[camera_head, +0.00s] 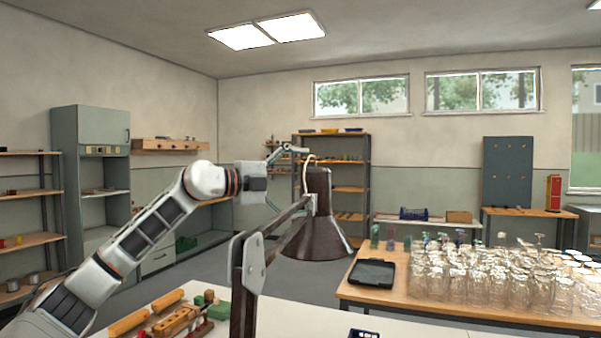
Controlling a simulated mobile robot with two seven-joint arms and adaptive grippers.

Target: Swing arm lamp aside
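The arm lamp has a dark brown bell-shaped shade (318,232) in the middle of the head view, on a jointed metal arm (246,275) that rises from the bottom edge. A pale cable loops at the top of the shade. My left gripper (288,178) is at the left of the shade's upper part, with its fingers spread apart and nothing seen between them. The lamp's arm passes near its lower finger; I cannot tell whether they touch. The lamp's base is out of view. My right gripper is out of view.
A white bench (330,322) spans the front, with wooden blocks and green pieces (205,305) at its left. At the right, a wooden table (420,306) carries many clear glasses (500,275) and a black tray (372,273). Shelves (350,180) stand behind.

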